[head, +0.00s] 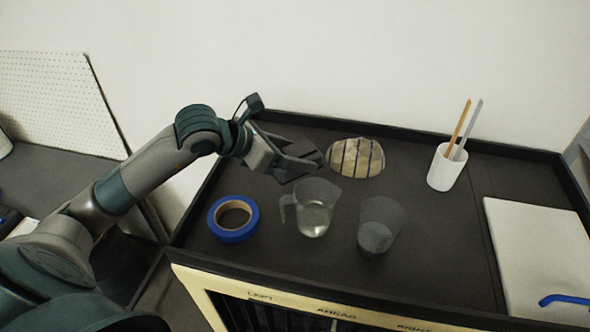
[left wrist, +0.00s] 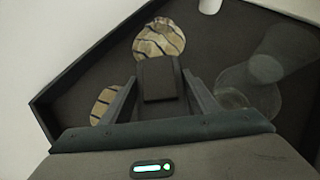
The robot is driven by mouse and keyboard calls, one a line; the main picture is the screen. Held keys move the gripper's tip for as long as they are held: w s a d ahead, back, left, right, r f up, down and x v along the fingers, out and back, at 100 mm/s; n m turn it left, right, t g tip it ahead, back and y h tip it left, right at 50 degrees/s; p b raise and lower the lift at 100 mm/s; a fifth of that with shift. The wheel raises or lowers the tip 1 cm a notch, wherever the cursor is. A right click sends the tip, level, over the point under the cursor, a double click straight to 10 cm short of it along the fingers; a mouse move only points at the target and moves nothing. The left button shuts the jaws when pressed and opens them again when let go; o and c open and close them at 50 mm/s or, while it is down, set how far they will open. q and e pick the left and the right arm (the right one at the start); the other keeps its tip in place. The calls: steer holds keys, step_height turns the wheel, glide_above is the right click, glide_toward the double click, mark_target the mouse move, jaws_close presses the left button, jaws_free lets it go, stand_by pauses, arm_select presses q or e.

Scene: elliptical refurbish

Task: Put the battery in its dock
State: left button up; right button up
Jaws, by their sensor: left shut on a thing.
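My left gripper (head: 298,168) reaches in from the left over the dark tray-like top. It is shut on a dark block, which I take to be the battery (head: 302,151). In the left wrist view the block (left wrist: 158,78) sits between the two fingers of the gripper (left wrist: 160,92). The block appears held above the surface, left of a pale striped oval piece (head: 357,157). That piece also shows beyond the block in the left wrist view (left wrist: 159,38). I cannot make out a dock for certain. My right gripper is not in view.
A clear measuring jug (head: 313,212) and a clear cup (head: 378,228) stand in front of the gripper. A blue tape roll (head: 233,218) lies at left. A white cup with sticks (head: 445,168) and a white board (head: 540,255) are at right. A raised dark rim (head: 400,133) edges the top.

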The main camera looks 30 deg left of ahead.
arm_select(q)
steer(key=shift+r+b, duration=0.4)
steer(key=shift+r, duration=1.45)
steer(key=shift+r, duration=0.2)
